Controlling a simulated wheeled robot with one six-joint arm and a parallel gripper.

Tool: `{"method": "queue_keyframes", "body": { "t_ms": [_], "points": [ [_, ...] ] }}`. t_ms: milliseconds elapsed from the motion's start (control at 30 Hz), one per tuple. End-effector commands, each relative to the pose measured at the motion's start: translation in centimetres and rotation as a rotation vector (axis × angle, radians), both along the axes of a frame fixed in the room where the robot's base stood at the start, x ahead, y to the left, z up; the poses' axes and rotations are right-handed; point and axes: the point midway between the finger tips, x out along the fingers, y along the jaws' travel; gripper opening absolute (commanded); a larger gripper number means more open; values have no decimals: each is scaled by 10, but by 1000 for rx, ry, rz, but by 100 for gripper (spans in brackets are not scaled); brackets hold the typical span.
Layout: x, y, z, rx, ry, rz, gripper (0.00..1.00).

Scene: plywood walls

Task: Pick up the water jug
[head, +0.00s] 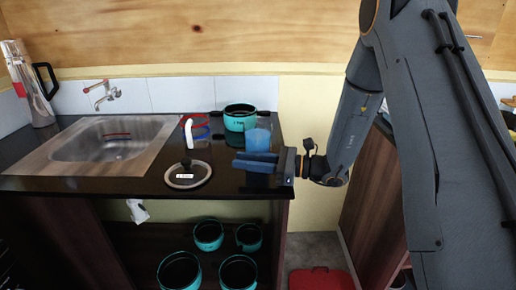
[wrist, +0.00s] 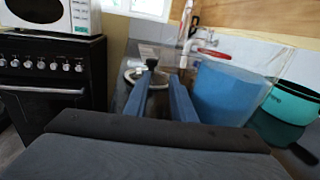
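A tall clear jug with red on it and a black handle (head: 30,84) stands upright at the back left of the counter, beside the sink. I take it to be the water jug. My gripper (head: 240,160) is over the right end of the counter, far from that jug. Its two blue fingers are apart with nothing visible between them in the wrist view (wrist: 162,72). A translucent blue cup (head: 258,138) stands just behind the fingers; it looms at the right of the wrist view (wrist: 225,92). I cannot tell whether a finger touches it.
A teal pot (head: 240,119) stands behind the cup. The sink (head: 115,139) and tap (head: 101,93) fill the left. Several teal pots sit on the shelf below.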

Motion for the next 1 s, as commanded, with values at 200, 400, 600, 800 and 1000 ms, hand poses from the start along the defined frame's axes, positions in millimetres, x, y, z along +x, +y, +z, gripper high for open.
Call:
{"method": "queue_keyframes", "body": {
  "t_ms": [200,400,600,800,1000],
  "points": [
    [1,3,0,0,0,0,23],
    [0,2,-1,0,0,0,0],
    [0,2,0,0,0,0,0],
    [1,2,0,0,0,0,0],
    [0,2,0,0,0,0,0]
  ]
}}
